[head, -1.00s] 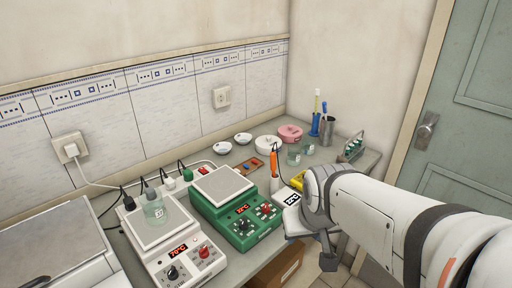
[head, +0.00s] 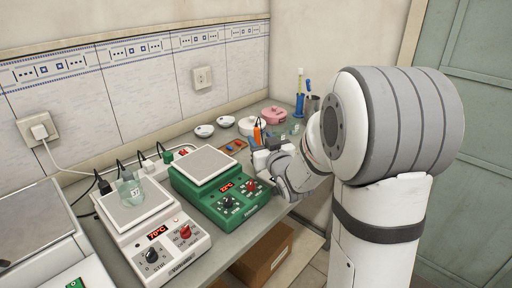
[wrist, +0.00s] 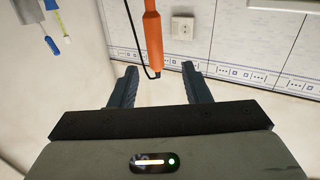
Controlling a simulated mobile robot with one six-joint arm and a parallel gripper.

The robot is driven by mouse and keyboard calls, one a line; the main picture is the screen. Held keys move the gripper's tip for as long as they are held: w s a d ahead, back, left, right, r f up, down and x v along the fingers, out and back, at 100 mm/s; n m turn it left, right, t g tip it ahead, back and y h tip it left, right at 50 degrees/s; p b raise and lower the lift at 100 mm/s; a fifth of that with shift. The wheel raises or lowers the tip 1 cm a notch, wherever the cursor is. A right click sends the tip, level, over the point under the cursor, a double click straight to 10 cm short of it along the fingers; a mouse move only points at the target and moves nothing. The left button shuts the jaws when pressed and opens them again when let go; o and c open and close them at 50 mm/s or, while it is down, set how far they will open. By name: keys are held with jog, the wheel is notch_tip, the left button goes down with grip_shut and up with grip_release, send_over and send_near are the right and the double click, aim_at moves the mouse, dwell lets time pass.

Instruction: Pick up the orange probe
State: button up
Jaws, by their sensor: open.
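The orange probe (head: 257,134) stands upright on the bench, right of the green hotplate (head: 213,184). Its lower part is hidden behind my gripper (head: 268,158). In the wrist view the orange probe (wrist: 153,38) hangs into the picture from the top edge, with a black cable beside it. There, my gripper (wrist: 159,69) is open, with its two dark fingers apart.
A white hotplate (head: 165,238) with a beaker (head: 131,190) stands left of the green one. White bowls (head: 204,131), a pink container (head: 274,115) and a blue tube stand (head: 299,103) are farther back. A cardboard box (head: 268,252) is below the bench.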

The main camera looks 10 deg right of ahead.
aim_at(258, 133)
jog(key=w, duration=0.2)
jog(key=w+p, duration=0.1)
jog(key=w, duration=0.4)
jog(key=shift+a, duration=0.4)
grip_shut()
